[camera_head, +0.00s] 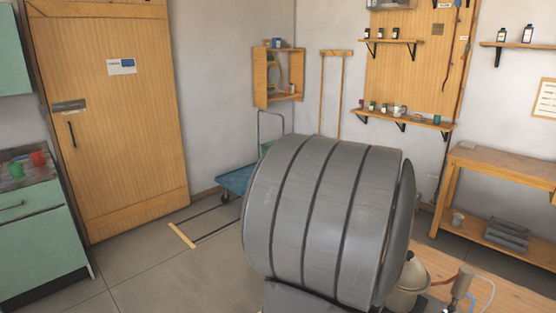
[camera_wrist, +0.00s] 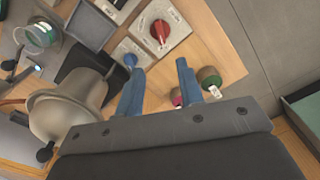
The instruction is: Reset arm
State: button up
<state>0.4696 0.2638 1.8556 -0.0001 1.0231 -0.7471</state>
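My gripper (camera_wrist: 160,68) shows in the wrist view with its two blue fingers apart and nothing between them. It hangs above the wooden bench (camera_wrist: 225,55). A silver metal vessel (camera_wrist: 68,110) stands just left of the fingers. A panel with a blue knob (camera_wrist: 130,59) and a panel with a red knob (camera_wrist: 160,30) lie beyond the fingertips. A large grey part, apparently my own arm, fills the middle of the head view and hides much of the bench. The gripper does not show in the head view.
Small containers with a green top (camera_wrist: 208,77) and a red top (camera_wrist: 176,97) stand near the right finger. A glass jar (camera_wrist: 40,36) is at the upper left. In the head view, a wooden side table (camera_head: 505,165) stands at right and a green cabinet (camera_head: 38,240) at left.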

notch_tip(320, 180, down, 14)
jog(key=shift+s+f, duration=0.1)
jog(key=m, duration=0.4)
jog(key=shift+m, duration=0.3)
jog(key=m, duration=0.5)
jog(key=shift+o, duration=0.3)
jog(key=o, duration=0.6)
jog(key=r+m, duration=0.1)
jog(key=r, duration=0.1)
jog(key=r+m, duration=0.1)
jog(key=r, duration=0.2)
jog(key=w+r+m, duration=0.1)
jog(key=r+m, duration=0.1)
jog(key=r, duration=0.1)
jog(key=shift+d+r, duration=0.15)
jog(key=shift+d, duration=0.05)
notch_tip(320, 180, up, 9)
jog(key=s+m, duration=0.1)
jog(key=m, duration=0.4)
jog(key=f, duration=1.7)
jog(key=shift+a+f, duration=0.1)
jog(key=shift+a, duration=0.2)
